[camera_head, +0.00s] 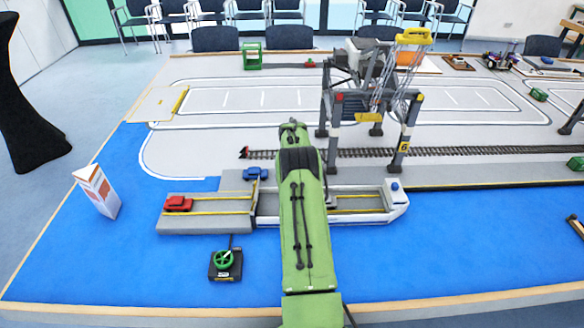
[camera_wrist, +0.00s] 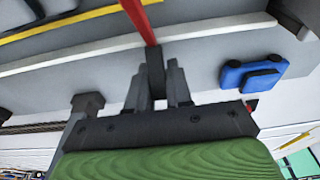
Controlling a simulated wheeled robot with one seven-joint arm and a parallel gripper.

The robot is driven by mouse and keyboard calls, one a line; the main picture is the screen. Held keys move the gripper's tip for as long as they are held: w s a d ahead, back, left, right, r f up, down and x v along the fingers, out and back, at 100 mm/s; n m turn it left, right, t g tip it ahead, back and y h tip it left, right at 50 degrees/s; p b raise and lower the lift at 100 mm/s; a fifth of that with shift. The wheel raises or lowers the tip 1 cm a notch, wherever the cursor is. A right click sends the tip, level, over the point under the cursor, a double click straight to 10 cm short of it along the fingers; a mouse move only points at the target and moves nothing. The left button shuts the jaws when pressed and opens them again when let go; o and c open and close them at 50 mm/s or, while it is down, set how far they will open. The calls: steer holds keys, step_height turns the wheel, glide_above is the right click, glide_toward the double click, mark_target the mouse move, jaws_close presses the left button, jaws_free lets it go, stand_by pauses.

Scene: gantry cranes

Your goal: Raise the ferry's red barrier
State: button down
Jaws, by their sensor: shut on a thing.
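The ferry (camera_head: 377,216) is a grey and white model on the blue water area in the head view. My green arm crosses over its middle and hides part of it. In the wrist view the red barrier (camera_wrist: 140,20) is a thin red bar running to the top edge from a dark grey end piece (camera_wrist: 155,68). My gripper (camera_wrist: 157,84) is shut on that dark end piece, with one finger on each side. The bar's far end is out of view, and I cannot tell its tilt. The head view hides the barrier and my fingers.
A blue car (camera_head: 255,173) stands near the ferry's left end and also shows close to my fingers in the wrist view (camera_wrist: 253,73). A red car (camera_head: 178,203) stands on the grey ramp. A gantry crane (camera_head: 370,100) rises behind. A green handwheel (camera_head: 224,260) stands in front.

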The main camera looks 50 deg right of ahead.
steer(key=shift+g+y, duration=0.3)
stand_by(0.5)
steer(key=c, duration=1.1)
jaws_free()
steer(key=r, duration=0.2)
steer(key=r+p, duration=0.1)
steer(key=r, duration=0.4)
steer(key=shift+s+a+r, duration=0.25)
steer(key=shift+s+a, duration=0.1)
steer(key=shift+f, duration=0.1)
